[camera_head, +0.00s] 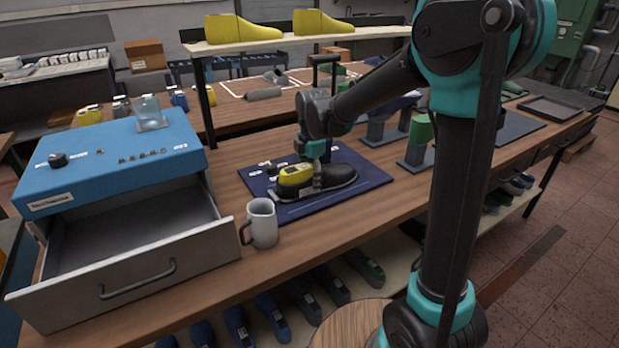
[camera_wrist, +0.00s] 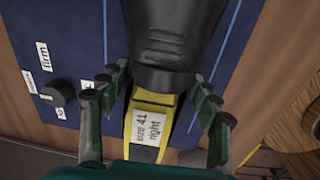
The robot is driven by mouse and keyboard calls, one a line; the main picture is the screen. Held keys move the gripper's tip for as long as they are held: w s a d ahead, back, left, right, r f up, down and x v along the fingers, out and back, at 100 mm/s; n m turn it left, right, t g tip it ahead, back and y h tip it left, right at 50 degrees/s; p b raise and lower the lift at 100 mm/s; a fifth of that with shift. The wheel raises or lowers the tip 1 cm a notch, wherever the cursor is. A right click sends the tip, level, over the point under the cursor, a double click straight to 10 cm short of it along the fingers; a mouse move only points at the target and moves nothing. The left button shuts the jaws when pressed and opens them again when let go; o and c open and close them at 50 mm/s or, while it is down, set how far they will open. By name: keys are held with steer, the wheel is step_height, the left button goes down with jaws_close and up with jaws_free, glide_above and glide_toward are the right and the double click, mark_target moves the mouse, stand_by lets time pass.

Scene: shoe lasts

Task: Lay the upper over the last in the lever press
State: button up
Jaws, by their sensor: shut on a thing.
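The black upper (camera_head: 338,176) lies over the front of the yellow last (camera_head: 294,174), with the last's yellow rear part bare at the left. My gripper (camera_head: 315,182) points down from above, with its fingers shut on the upper. In the wrist view the fingers (camera_wrist: 162,78) stand on both sides of the upper's rear end (camera_wrist: 165,50). The bare last (camera_wrist: 150,125) there bears a label reading "size 41 right". Both lie on a dark blue base (camera_head: 372,178) with a knob (camera_wrist: 65,93) and a label "firm". How far the upper covers the last underneath is hidden.
A white mug (camera_head: 261,224) stands close in front of the base's left corner. A blue cabinet (camera_head: 110,150) with an open drawer (camera_head: 130,240) is at the left. Yellow lasts (camera_head: 240,29) stand on a raised shelf behind.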

steer(key=o, duration=1.3)
steer(key=shift+r, duration=0.1)
steer(key=r, duration=1.1)
steer(key=shift+s+d+r, duration=0.2)
steer(key=shift+s+r, duration=0.15)
steer(key=shift+r, duration=0.05)
steer(key=shift+s, duration=0.1)
